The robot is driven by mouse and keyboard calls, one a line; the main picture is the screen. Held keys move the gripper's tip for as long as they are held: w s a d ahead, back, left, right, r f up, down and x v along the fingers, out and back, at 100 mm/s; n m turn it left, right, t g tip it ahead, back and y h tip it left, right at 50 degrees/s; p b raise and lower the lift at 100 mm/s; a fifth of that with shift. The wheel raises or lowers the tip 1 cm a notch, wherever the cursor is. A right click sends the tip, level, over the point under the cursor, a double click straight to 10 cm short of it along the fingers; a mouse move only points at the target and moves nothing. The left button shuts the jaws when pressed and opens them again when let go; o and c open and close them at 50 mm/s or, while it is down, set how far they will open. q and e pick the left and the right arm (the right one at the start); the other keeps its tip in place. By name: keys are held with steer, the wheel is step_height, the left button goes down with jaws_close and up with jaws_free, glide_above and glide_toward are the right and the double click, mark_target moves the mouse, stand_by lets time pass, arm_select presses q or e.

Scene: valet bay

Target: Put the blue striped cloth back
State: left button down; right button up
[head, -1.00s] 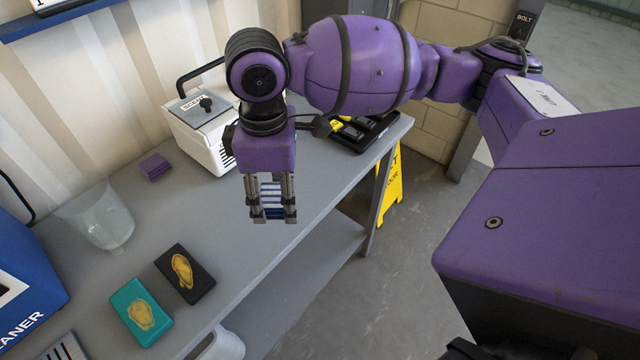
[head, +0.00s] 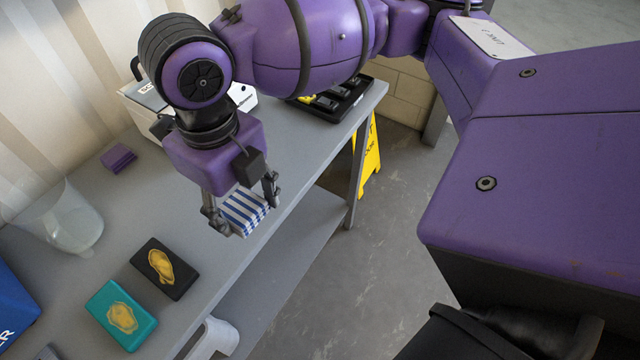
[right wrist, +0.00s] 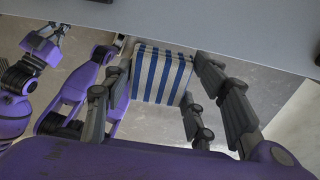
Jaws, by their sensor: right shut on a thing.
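The blue striped cloth (head: 243,211) is a folded block with blue and white stripes. My right gripper (head: 241,208) is shut on it, with a finger on either side, and holds it near the front edge of the grey bench (head: 232,262). In the right wrist view the cloth (right wrist: 162,75) sits between the fingertips, with the bench edge beyond it. My left gripper is not in the head view; a purple arm and gripper (right wrist: 52,45) show at the left of the right wrist view, its jaws too small to judge.
On the bench are a black block (head: 165,268) and a teal block (head: 121,315) with yellow patches, a clear tub (head: 72,222), a purple folded cloth (head: 118,158), a white machine (head: 243,97) and a black tray (head: 338,100). A yellow floor sign (head: 371,160) stands beyond the bench.

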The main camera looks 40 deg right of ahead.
steer(key=w+d+f, duration=0.1)
steer(key=w+f, duration=0.2)
steer(key=w, duration=0.1)
steer(key=w+d+f, duration=0.2)
steer(key=w+f, duration=0.1)
steer(key=w, duration=0.1)
steer(key=w+d+f+b, duration=0.1)
steer(key=w+f, duration=0.2)
steer(key=w, duration=0.1)
steer(key=shift+w+d+f, duration=0.1)
steer(key=shift+w+d, duration=0.05)
steer(key=shift+w+d+f, duration=0.1)
steer(key=shift+w+f, duration=0.1)
steer(key=shift+f, duration=0.05)
step_height(320, 180, down, 2)
steer(key=shift+w+f, duration=0.1)
steer(key=shift+f, duration=0.15)
arm_select(q)
steer(key=shift+s+a+f, duration=0.3)
steer(key=shift+s+f, duration=0.15)
steer(key=shift+f, duration=0.1)
arm_select(e)
steer(key=shift+f, duration=0.4)
steer(key=shift+f, duration=0.1)
steer(key=o, duration=1.1)
